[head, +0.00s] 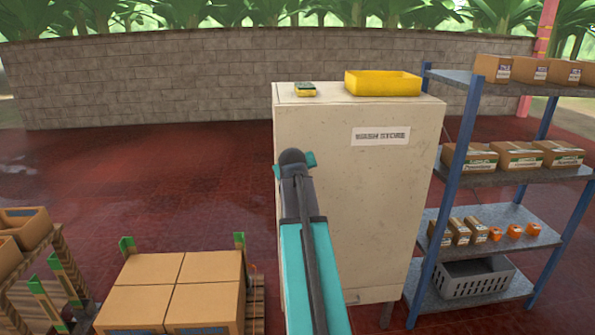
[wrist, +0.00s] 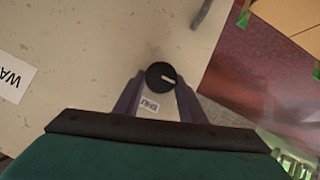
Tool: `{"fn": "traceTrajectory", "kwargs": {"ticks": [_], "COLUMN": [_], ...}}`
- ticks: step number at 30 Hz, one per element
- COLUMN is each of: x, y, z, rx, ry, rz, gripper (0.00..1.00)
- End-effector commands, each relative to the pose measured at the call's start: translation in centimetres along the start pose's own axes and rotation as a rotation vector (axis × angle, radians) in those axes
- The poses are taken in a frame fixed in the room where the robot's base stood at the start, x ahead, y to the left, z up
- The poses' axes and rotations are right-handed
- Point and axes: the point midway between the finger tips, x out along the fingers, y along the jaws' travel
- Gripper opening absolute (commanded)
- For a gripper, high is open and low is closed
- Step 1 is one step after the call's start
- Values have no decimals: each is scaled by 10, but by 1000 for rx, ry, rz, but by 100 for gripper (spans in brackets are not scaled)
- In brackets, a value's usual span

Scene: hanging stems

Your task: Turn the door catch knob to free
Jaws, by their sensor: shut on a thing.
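The door catch knob (wrist: 159,76) is round and black with a pale pointer line, on the cream door of the cabinet labelled "WASH STORE" (head: 357,180). In the wrist view my gripper (wrist: 160,82) has its two fingers on either side of the knob, shut on it. The pointer line slants down to the right in that view. A small printed label (wrist: 149,104) sits on the door beside the knob; its word is too small to read surely. In the head view my arm hides the knob, and the gripper (head: 295,162) is at the door's left side.
A yellow tray (head: 383,84) and a sponge (head: 305,90) lie on the cabinet top. A blue-post shelf (head: 500,178) with boxes stands close on the right. Stacked cartons (head: 175,285) stand on a pallet at lower left. Red floor (head: 130,180) lies open left of the cabinet.

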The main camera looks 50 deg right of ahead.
Motion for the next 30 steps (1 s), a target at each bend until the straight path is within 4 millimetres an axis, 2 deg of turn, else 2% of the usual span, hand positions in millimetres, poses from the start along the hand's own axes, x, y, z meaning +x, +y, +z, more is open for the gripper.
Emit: {"fn": "traceTrajectory", "kwargs": {"ticks": [6, 7, 10, 23, 30], "x": [1, 1, 1, -3, -22], "y": [1, 1, 0, 0, 0], "z": [2, 2, 2, 1, 2], "rx": [-4, -4, -3, -1, -1], "ry": [-5, -5, -4, -1, 1], "rz": [1, 1, 1, 0, 0], "gripper": [15, 40, 56, 56, 56]}}
